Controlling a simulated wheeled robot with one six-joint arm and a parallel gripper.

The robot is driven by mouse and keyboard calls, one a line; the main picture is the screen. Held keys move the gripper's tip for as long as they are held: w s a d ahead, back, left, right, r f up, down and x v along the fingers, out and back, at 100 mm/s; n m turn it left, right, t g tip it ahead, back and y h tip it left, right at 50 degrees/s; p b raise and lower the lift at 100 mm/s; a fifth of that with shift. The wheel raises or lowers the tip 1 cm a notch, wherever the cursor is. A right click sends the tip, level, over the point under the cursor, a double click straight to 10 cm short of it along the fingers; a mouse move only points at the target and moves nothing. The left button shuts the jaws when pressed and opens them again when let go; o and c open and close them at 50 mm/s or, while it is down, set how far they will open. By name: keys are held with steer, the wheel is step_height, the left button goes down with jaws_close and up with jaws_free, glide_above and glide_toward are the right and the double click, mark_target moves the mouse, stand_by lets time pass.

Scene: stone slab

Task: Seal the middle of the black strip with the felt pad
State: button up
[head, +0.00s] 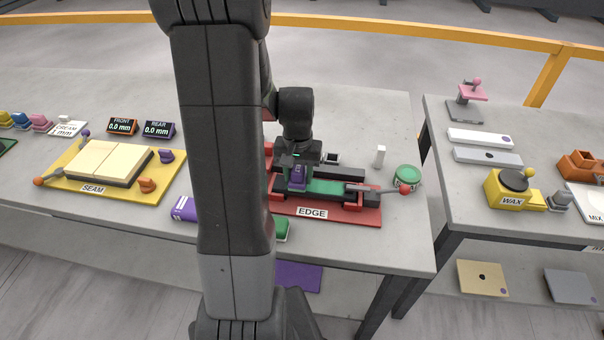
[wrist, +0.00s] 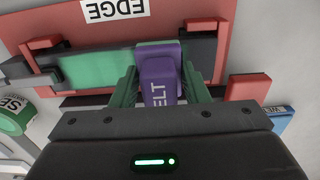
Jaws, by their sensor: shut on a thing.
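My gripper (head: 298,166) is shut on the purple felt pad (head: 298,177), over the red EDGE fixture (head: 350,214). The wrist view shows the pad (wrist: 157,66), its lettering partly covered, between the fingers of my gripper (wrist: 160,90). The pad's lower end is at the long dark piece clamped in the fixture, beside its green stretch (head: 326,187); whether it touches is unclear. A black strip portion (head: 369,195) shows to the right. The wrist view shows the green stretch (wrist: 100,70) left of the pad and dark material (wrist: 200,52) right of it.
A small white block (head: 380,156) stands behind. The yellow SEAM fixture (head: 125,192) is left. A second table (head: 480,207) with the WAX pot (head: 512,190) is right, across a gap.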

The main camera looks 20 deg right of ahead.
mark_target(298, 167)
steer(key=shift+r+p, duration=2.2)
steer(key=shift+r, duration=0.8)
steer(key=shift+r+p, duration=1.2)
steer(key=shift+r, duration=0.35)
steer(key=shift+f, duration=0.15)
steer(key=shift+f+b, duration=0.35)
steer(key=shift+b, duration=0.65)
steer(key=shift+f+b, duration=0.3)
steer(key=shift+b, duration=0.8)
steer(key=shift+f, duration=0.1)
